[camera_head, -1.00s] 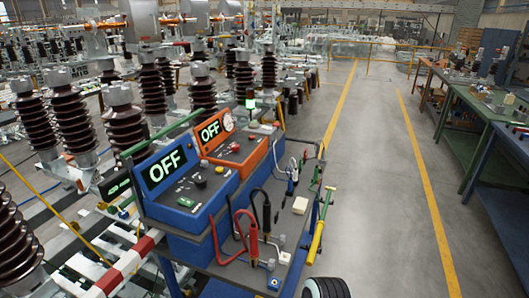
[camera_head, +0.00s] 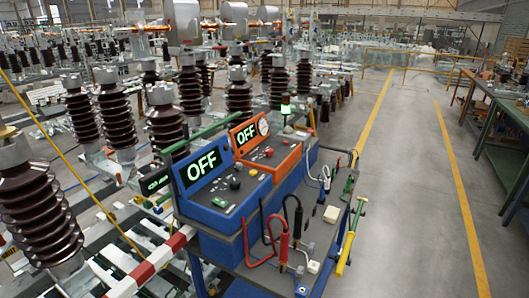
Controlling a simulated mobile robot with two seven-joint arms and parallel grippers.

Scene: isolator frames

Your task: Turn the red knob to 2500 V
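A blue instrument box (camera_head: 222,222) stands on a cart, its lit display reading "OFF". A red knob or button (camera_head: 269,152) is on the orange box's panel. Scale markings are too small to read, and I see no voltage number. Neither of my grippers is in view.
A red-and-white bar (camera_head: 150,265) lies front left. Brown insulators (camera_head: 40,215) crowd the left. The grey floor aisle (camera_head: 410,200) is clear.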

